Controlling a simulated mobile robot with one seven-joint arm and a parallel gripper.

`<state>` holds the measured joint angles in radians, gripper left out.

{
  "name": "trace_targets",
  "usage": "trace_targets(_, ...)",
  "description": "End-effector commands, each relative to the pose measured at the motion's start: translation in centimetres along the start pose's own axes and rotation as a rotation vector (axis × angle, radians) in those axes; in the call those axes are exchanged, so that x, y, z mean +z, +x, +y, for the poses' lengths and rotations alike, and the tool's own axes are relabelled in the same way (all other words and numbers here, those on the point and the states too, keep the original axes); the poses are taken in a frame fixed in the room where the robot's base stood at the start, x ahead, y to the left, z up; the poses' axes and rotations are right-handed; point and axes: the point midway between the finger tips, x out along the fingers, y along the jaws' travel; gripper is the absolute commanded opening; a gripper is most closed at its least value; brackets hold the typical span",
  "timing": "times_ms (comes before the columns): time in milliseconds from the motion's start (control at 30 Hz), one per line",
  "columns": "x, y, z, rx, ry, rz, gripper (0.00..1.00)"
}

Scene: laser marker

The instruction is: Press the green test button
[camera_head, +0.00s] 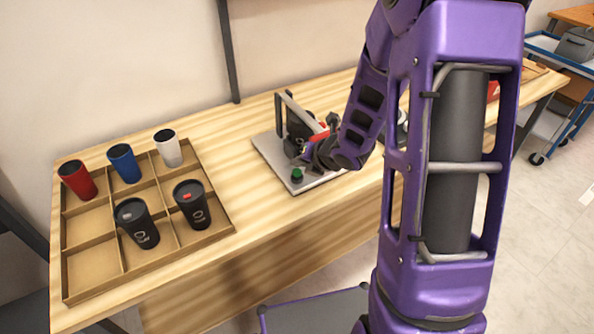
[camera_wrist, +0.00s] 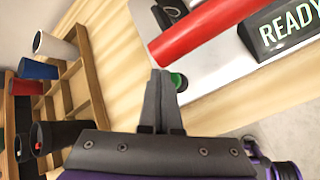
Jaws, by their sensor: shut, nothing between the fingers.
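The green test button (camera_head: 297,173) sits at the front left corner of the laser marker's pale base plate (camera_head: 270,157). In the wrist view the green button (camera_wrist: 178,82) shows just beyond and right of my fingertips, partly hidden by them. My gripper (camera_wrist: 160,76) is shut and empty, with its tips close to the button; I cannot tell whether they touch it. In the head view my gripper (camera_head: 306,160) is small and dark, just behind and above the button. A red bar (camera_wrist: 203,30) crosses above the fingertips, and a display (camera_wrist: 285,25) reads READY.
A divided wooden tray (camera_head: 90,255) on the left of the table holds a red cup (camera_head: 77,180), a blue cup (camera_head: 124,163), a white cup (camera_head: 168,148) and two black cups (camera_head: 137,223). Bare tabletop (camera_head: 245,195) lies between tray and marker. A blue cart (camera_head: 560,110) stands far right.

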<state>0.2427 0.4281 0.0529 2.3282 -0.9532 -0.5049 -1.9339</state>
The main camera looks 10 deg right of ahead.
Motion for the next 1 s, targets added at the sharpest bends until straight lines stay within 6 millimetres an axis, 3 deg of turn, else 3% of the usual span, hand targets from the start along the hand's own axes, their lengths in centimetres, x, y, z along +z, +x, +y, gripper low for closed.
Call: trace_targets(1000,-0.43,0.59,-0.44,0.0,0.0,0.0,0.0)
